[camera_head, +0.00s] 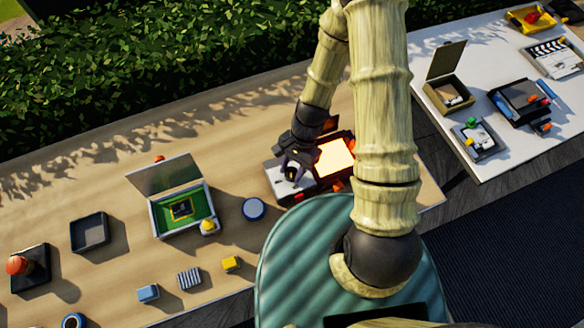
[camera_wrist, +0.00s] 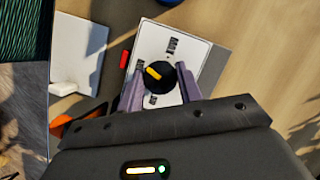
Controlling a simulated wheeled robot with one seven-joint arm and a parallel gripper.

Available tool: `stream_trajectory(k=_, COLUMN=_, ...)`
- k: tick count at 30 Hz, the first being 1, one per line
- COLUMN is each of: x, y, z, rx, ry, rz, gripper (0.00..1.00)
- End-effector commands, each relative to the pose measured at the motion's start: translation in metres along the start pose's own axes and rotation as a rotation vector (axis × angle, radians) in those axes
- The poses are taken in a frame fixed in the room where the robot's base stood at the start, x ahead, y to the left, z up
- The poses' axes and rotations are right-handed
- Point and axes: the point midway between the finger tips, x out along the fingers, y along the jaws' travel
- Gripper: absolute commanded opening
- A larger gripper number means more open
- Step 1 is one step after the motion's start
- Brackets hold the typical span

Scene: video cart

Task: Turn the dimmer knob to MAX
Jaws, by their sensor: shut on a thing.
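The dimmer knob (camera_wrist: 162,84) is black and round with a yellow pointer mark. It sits on a white plate (camera_wrist: 188,50) with small dark labels that I cannot read clearly. The pointer is aimed to the upper left in the wrist view, between labels. My gripper (camera_wrist: 160,89) has its two purple-grey fingers on either side of the knob, shut on it. In the head view my gripper (camera_head: 296,167) is over the white plate and hides the knob. A brightly glowing light panel (camera_head: 335,158) is beside it on the same unit.
A red piece (camera_wrist: 125,59) lies left of the plate. On the wooden table are a blue round thing (camera_head: 253,209), an open case (camera_head: 183,226), a dark tray (camera_head: 75,234) and small blocks. A white table (camera_head: 470,160) at the right holds more items. A hedge (camera_head: 130,70) runs behind.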

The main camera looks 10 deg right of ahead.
Motion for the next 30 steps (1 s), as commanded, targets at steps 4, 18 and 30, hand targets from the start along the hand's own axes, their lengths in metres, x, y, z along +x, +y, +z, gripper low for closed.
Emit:
stream_trajectory(k=4, x=-0.001, y=-0.001, z=-0.001, rx=-0.002, ry=0.002, rz=-0.002, gripper=0.53)
stream_trajectory(k=18, x=-0.007, y=-0.001, z=-0.001, rx=-0.002, ry=0.002, rz=-0.001, gripper=0.57)
stream_trajectory(k=30, x=-0.06, y=-0.001, z=-0.001, rx=-0.002, ry=0.005, rz=-0.003, gripper=0.57)
